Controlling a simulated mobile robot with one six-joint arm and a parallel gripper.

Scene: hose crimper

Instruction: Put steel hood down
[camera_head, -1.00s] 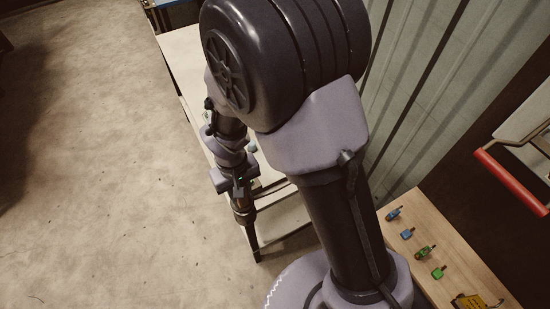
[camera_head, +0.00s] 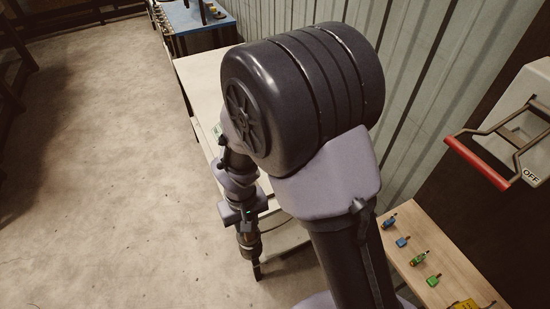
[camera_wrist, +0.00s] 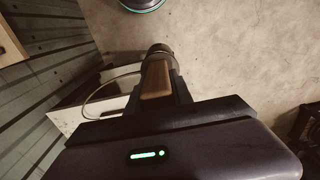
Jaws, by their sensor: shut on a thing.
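My gripper (camera_wrist: 157,82) points down over the floor side of the pale table in the head view, where the gripper (camera_head: 256,266) is small and dark. In the wrist view its fingers are closed on a short round grey metal piece, which appears to be the steel hood (camera_wrist: 160,50). Only its rim and upper part show beyond the fingertips; the fingers hide the rest. In the head view the held piece cannot be made out.
The pale table (camera_head: 200,68) stands behind my arm, partly hidden by it. A blue-topped table (camera_head: 190,18) is farther back. A wooden bench (camera_head: 440,262) at right bears several small coloured fittings. A red-handled lever (camera_head: 480,165) is above it. The floor at left is clear.

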